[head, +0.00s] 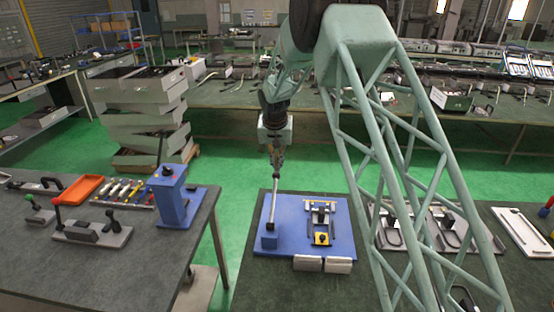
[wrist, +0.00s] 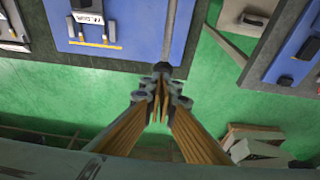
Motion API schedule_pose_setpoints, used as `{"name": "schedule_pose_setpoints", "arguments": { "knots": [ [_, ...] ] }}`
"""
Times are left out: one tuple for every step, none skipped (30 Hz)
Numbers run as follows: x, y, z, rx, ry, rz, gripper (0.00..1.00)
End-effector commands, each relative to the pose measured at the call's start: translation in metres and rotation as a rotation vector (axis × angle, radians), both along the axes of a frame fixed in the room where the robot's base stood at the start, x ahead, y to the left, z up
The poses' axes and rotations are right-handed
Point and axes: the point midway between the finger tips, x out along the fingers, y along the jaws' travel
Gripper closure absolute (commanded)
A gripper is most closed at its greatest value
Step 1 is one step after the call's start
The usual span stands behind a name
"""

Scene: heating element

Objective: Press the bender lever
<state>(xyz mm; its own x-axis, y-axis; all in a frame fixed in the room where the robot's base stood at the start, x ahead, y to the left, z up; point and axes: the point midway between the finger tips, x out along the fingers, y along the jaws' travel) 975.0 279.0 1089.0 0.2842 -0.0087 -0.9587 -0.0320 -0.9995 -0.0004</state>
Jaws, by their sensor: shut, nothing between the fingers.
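The bender is a blue plate (head: 300,205) on the dark table, with a blue block (head: 268,241) at its front left. The bender lever (head: 271,208), a grey metal rod, stands up from this block, nearly upright. In the wrist view the lever (wrist: 170,35) runs toward a dark knob (wrist: 162,69) at its end. My gripper (head: 276,166) is at the lever's top end. In the wrist view my gripper (wrist: 160,84) is shut and empty, its tips right by the knob. I cannot tell whether they touch it.
A metal fixture with a yellow part (head: 321,239) is on the plate's right side. A left table (head: 90,265) holds a blue box-shaped device (head: 174,197) and an orange tray (head: 83,189). Green floor (head: 240,170) lies behind.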

Motion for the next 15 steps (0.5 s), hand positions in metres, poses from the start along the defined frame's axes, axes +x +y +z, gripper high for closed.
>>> {"name": "schedule_pose_setpoints", "arguments": {
  "knots": [
    [0.000,0.000,-0.004,0.000,0.000,0.000,1.00],
    [0.000,0.000,-0.006,0.000,0.000,0.001,1.00],
    [0.000,0.000,-0.008,0.000,0.000,0.001,1.00],
    [0.000,0.000,-0.010,0.000,0.000,0.001,1.00],
    [0.000,0.000,-0.011,0.000,0.001,0.001,1.00],
    [0.000,0.000,-0.013,-0.001,0.001,0.001,1.00],
    [0.000,0.000,-0.013,-0.001,0.001,0.001,1.00],
    [0.000,0.000,-0.014,-0.001,0.001,0.001,1.00],
    [0.000,0.000,-0.014,-0.001,0.001,0.001,1.00],
    [0.000,0.000,-0.014,-0.001,0.001,0.001,1.00],
    [0.000,0.000,-0.015,-0.001,0.001,0.001,1.00],
    [0.000,0.000,-0.015,0.000,0.001,0.001,1.00],
    [0.000,0.000,-0.015,0.000,0.000,0.001,1.00],
    [0.000,0.000,-0.015,0.000,0.000,0.001,1.00],
    [0.000,0.000,-0.014,0.000,0.000,0.001,1.00]
  ]
}}
